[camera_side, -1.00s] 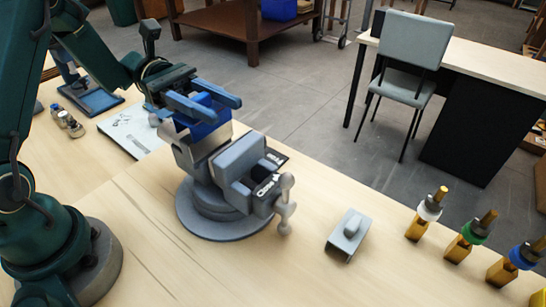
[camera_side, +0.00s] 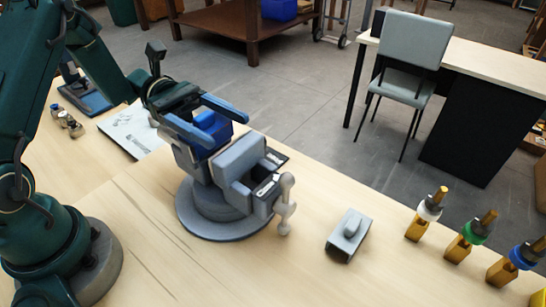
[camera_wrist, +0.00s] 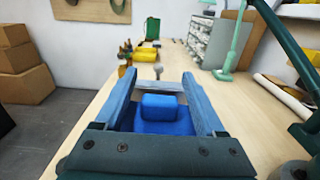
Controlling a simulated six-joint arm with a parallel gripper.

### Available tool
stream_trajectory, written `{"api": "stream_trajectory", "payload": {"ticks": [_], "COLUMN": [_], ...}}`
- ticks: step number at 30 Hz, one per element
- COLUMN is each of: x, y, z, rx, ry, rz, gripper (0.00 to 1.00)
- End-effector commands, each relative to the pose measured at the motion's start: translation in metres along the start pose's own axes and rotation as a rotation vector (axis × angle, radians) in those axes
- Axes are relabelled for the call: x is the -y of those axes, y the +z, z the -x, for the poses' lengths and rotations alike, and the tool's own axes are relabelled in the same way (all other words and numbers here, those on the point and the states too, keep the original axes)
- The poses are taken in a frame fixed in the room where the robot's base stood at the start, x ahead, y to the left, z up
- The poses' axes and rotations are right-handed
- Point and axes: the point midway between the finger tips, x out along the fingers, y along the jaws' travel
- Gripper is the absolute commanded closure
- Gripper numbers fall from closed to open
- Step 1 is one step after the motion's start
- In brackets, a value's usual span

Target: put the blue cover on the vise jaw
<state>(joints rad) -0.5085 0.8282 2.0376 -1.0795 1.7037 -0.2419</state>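The blue cover (camera_side: 213,131) sits at the rear jaw of the grey vise (camera_side: 212,222), on the side toward my arm; my near finger hides part of it. In the wrist view the blue cover (camera_wrist: 160,125) shows its raised block between my two fingers, with a gap on each side. My gripper (camera_side: 227,131) has its blue fingers spread on either side of the cover. In the wrist view my gripper (camera_wrist: 159,74) is open. Whether the cover is fully seated on the jaw cannot be told.
A grey cover (camera_side: 349,235) lies on the wooden table right of the vise. Several brass-coloured holders with coloured rings (camera_side: 467,240) stand at the table's right edge. A white sheet (camera_side: 130,130) lies behind the vise at left. The table front is clear.

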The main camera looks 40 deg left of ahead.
Motion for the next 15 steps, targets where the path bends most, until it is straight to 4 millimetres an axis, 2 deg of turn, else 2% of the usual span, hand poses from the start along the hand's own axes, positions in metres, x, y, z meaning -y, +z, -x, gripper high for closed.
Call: {"api": "stream_trajectory", "payload": {"ticks": [5,8,15], "x": [0.000,-0.001,-0.001], "y": [0.004,0.003,0.003], "z": [0.000,0.013,0.062], "rx": [0.000,0.000,-0.001], "ry": [0.000,0.005,0.007], "rz": [-0.001,-0.002,-0.002], "gripper": [0.28,0.28,0.28]}}
